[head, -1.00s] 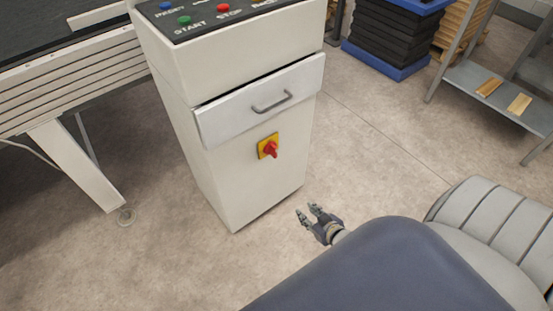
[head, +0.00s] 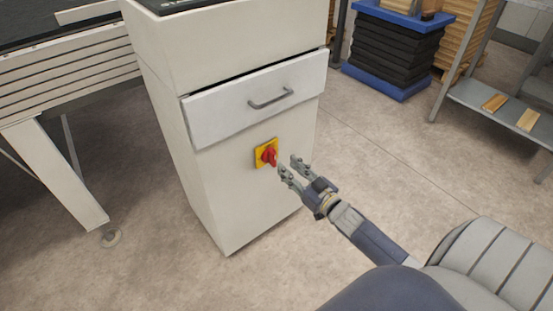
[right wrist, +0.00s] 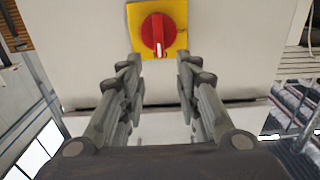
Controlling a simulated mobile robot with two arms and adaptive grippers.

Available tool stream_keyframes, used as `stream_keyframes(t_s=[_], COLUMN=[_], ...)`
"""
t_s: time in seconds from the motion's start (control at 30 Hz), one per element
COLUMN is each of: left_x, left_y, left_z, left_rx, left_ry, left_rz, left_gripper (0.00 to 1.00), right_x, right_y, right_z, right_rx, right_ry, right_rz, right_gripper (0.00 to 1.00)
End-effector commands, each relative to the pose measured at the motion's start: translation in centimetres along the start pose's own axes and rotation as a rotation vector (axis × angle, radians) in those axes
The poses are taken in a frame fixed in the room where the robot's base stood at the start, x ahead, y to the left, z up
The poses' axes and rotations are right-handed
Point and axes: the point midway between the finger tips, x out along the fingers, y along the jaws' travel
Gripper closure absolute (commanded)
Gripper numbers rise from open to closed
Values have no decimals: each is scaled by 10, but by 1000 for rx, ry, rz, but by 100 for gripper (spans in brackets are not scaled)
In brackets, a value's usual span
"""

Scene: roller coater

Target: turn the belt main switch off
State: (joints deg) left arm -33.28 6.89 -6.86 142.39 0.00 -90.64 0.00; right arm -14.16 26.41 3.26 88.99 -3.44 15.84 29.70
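The belt main switch is a red rotary knob (head: 269,155) on a yellow square plate (head: 259,152), on the front of the white cabinet (head: 235,190) below its drawer. My right gripper (head: 288,167) is open just in front of the switch, slightly to its right in the head view. In the right wrist view the red knob (right wrist: 158,34) lies ahead, between the lines of the two spread fingers (right wrist: 160,75), with nothing between them. A white mark shows on the knob's handle. Contact with the knob is not visible. My left gripper is not in view.
The drawer (head: 255,98) with a grey handle sits slightly ajar above the switch. A conveyor (head: 70,75) stands at the left. A stack of black crates (head: 392,50) and a metal shelf (head: 500,105) stand at the right. The floor right of the cabinet is clear.

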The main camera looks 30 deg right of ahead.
Motion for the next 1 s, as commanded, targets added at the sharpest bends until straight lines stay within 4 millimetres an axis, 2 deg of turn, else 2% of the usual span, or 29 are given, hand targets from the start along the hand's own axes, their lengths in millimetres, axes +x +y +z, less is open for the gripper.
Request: stream_keyframes(t_s=[0.03, 0.2, 0.4, 0.6, 0.87, 1.0], left_x=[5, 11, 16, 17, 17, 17], left_y=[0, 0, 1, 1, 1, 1], left_z=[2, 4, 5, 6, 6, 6], left_rx=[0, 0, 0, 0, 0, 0], left_ry=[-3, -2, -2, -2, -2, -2], left_rz=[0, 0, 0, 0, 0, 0], left_gripper=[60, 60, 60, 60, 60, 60], right_x=[10, 38, 61, 70, 71, 71], right_y=[0, 0, 0, 0, 0, 0], right_z=[2, 2, 2, 1, 1, 1], right_rx=[-2, 0, -1, 0, 0, 0], right_ry=[2, 2, -1, -1, -2, -2], right_rz=[0, 0, 1, 1, 1, 1], right_gripper=[69, 69, 69, 69, 69, 99])
